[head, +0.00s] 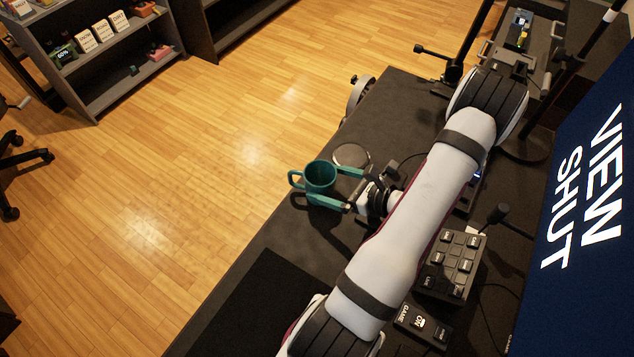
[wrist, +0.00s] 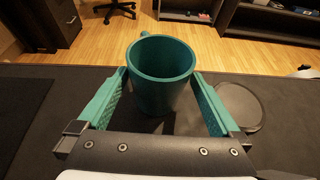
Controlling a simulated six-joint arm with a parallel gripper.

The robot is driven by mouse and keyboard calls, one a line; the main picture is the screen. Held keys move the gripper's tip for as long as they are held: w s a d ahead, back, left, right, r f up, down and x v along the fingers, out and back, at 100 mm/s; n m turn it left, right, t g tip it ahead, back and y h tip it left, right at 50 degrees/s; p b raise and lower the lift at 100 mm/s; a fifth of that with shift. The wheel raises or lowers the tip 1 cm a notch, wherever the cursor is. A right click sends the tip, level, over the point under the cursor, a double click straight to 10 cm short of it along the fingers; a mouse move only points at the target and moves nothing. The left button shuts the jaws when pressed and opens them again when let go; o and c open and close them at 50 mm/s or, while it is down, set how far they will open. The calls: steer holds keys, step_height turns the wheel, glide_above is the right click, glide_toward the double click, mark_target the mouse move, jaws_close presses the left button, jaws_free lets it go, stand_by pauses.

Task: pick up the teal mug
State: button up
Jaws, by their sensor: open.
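The teal mug (head: 319,176) stands upright near the left edge of the dark table in the head view, its handle pointing left, away from my arm. In the wrist view the mug (wrist: 161,78) is upright and looks empty, with its handle on the far side. My gripper (head: 338,186) is open, with teal fingers on either side of the mug. In the wrist view my gripper (wrist: 162,98) has one finger left and one right of the mug. The left finger looks very close to it; I cannot tell whether either finger touches it.
A round dark disc (head: 351,156) lies beside the mug. It also shows in the wrist view (wrist: 238,107). A button box (head: 451,264) and a monitor (head: 590,200) stand to the right. A black mat (head: 262,310) lies at the front, with open floor to the left.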

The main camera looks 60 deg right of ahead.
mark_target(310, 178)
steer(key=x, duration=0.3)
steer(key=shift+w+a+f, duration=0.1)
steer(key=shift+w, duration=0.05)
steer(key=c, duration=1.5)
